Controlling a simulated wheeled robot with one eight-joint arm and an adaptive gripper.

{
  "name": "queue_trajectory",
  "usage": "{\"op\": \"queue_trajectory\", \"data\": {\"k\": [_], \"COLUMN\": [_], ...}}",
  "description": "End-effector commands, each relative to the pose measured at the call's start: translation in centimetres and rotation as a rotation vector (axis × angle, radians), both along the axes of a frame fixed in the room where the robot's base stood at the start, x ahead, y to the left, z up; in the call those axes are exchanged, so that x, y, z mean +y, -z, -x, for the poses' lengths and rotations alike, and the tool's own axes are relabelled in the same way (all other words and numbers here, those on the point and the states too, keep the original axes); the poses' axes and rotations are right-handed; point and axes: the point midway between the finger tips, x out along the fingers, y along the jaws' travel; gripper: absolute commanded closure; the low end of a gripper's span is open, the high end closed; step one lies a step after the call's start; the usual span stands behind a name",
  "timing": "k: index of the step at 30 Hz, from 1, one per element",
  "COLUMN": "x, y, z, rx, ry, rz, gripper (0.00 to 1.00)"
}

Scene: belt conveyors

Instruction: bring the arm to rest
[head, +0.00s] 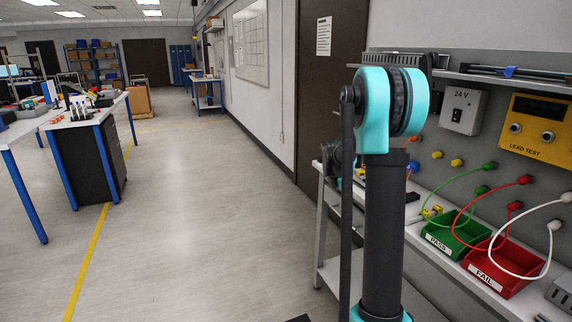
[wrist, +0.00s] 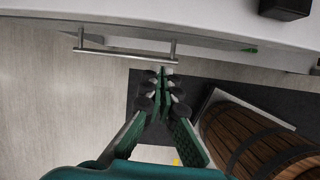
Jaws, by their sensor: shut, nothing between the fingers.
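My arm (head: 385,200) stands upright in the head view, with a teal joint at the top, just left of the test bench. My gripper (wrist: 162,75) shows in the wrist view, its green-padded fingers closed together with nothing between them. It points toward a metal bar handle (wrist: 125,52) on the edge of a white surface. I cannot tell whether the fingertips touch the handle. The gripper is not visible in the head view.
The bench holds a green PASS bin (head: 455,236), a red FAIL bin (head: 500,268) and hanging leads. A wooden barrel (wrist: 260,140) is right of the gripper in the wrist view. Blue-legged tables (head: 70,120) stand at the left. The floor (head: 190,200) between is clear.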

Motion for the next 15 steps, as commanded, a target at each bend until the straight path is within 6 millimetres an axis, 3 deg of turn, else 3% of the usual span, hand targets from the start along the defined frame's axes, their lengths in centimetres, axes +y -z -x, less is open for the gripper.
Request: {"op": "queue_trajectory", "data": {"k": [8, 15], "x": [4.7, 8.7], "y": [-0.5, 0.8], "z": [9.5, 18.7], "rx": [-0.215, -0.368], "ry": [0.454, 0.914], "rz": [-0.175, -0.371], "gripper": [1.0, 1.0]}}
